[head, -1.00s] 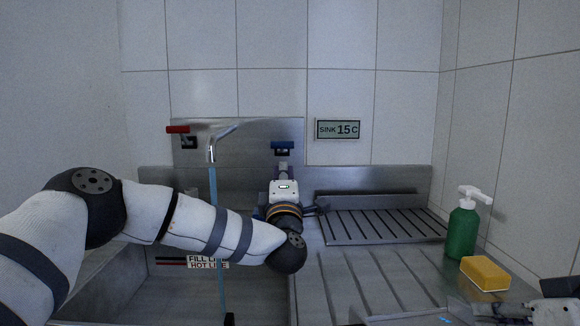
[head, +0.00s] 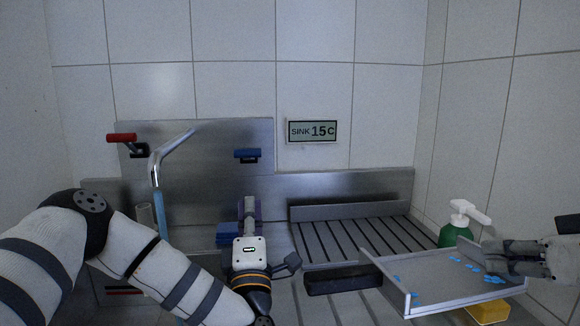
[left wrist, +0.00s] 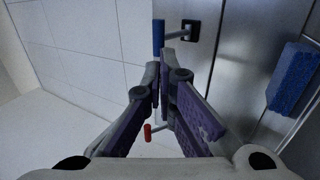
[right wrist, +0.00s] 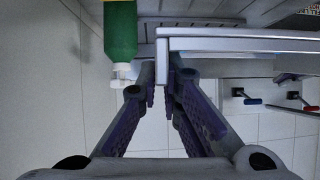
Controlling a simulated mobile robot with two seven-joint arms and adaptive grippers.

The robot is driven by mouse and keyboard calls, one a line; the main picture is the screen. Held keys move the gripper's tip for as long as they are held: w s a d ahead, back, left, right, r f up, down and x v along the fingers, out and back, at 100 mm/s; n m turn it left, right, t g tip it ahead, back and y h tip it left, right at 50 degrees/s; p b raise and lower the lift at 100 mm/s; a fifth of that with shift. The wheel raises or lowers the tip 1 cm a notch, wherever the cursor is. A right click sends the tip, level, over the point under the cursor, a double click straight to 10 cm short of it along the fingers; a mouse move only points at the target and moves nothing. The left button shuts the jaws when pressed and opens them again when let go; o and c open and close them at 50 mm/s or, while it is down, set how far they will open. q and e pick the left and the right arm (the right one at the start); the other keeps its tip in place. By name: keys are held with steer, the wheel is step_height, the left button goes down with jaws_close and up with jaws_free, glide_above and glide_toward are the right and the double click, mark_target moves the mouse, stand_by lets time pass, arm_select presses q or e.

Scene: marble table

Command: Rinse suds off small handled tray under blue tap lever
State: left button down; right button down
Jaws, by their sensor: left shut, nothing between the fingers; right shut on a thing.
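The silver tray (head: 430,305) is held up at the right of the head view, with several blue suds patches on its floor. A dark bar (head: 343,279), apparently its handle, is at its left side. My right gripper (head: 492,262) is shut on the tray's right edge; the right wrist view shows the rim (right wrist: 240,45) at the fingertips. My left gripper (head: 249,203) is shut and empty, pointing at the back wall below the blue tap lever (head: 246,155). In the left wrist view the lever (left wrist: 158,37) is just beyond the fingertips; contact is unclear.
A water stream (head: 158,215) falls from the spout (head: 172,148), left of my left gripper. A red lever (head: 122,138) is further left. The slatted rack (head: 350,238), green bottle (head: 453,236) and yellow sponge (head: 488,313) are at right.

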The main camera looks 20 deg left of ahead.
mark_target(248, 155)
steer(key=f, duration=0.2)
steer(key=shift+w+f, duration=0.25)
steer(key=shift+f, duration=0.15)
arm_select(q)
steer(key=x, duration=1.2)
steer(key=shift+a, duration=0.25)
arm_select(e)
steer(key=shift+r, duration=0.35)
arm_select(q)
steer(key=shift+w, duration=0.1)
arm_select(e)
steer(key=shift+f, duration=0.1)
